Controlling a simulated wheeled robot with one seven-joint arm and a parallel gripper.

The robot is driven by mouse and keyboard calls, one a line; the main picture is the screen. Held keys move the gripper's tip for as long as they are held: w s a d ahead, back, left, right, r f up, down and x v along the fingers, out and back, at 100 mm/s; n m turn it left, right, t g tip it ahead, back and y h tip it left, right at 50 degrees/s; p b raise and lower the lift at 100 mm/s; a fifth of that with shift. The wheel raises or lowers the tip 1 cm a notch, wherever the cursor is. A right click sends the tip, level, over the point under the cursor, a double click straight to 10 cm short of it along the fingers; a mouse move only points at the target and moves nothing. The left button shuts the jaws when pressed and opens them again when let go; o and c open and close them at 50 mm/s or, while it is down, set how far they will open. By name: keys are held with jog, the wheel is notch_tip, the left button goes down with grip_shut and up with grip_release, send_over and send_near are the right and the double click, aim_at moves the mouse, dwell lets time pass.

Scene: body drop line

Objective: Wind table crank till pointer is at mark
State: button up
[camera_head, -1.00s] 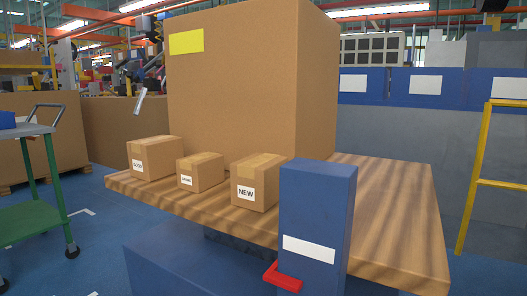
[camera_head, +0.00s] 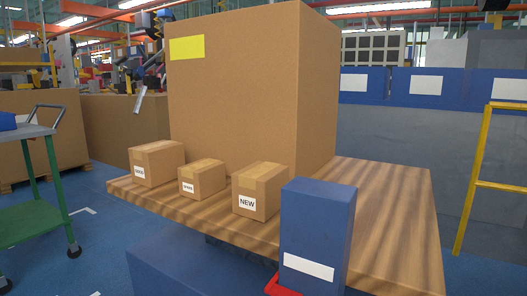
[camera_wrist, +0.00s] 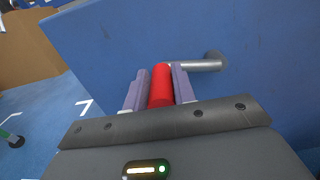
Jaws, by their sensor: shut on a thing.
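In the wrist view my gripper (camera_wrist: 159,88) is shut on the red crank handle (camera_wrist: 161,85), with one finger on each side. A metal crank arm (camera_wrist: 200,66) runs right from the handle to a round hub on a blue panel (camera_wrist: 130,45). In the head view the wooden table (camera_head: 390,215) carries a big carton (camera_head: 235,100). A blue upright block (camera_head: 318,220) with a white label (camera_head: 309,267) stands at its front. A red angled piece (camera_head: 280,288) at the block's lower left is cut by the frame edge; I cannot tell whether it is the pointer. No mark is discernible.
Three small cartons, one reading NEW (camera_head: 258,190), sit along the table's left front edge. A green cart (camera_head: 40,200) stands at left and a yellow rail (camera_head: 472,180) at right. Blue floor (camera_head: 95,230) is open between cart and table.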

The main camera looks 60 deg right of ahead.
jog(key=shift+s+r+p, duration=0.2)
jog(key=shift+s+r, duration=0.1)
jog(key=shift+r, duration=0.25)
jog(key=shift+s+r+p, duration=0.15)
jog(key=shift+s+r, duration=0.1)
jog(key=shift+r, duration=0.25)
grip_shut()
jog(key=shift+s+r+b, duration=0.3)
jog(key=shift+s+r, duration=0.25)
jog(key=shift+r, duration=0.25)
jog(key=shift+o, duration=0.5)
grip_release()
jog(key=o, duration=0.8)
jog(key=shift+c, duration=0.2)
jog(key=shift+a, duration=0.1)
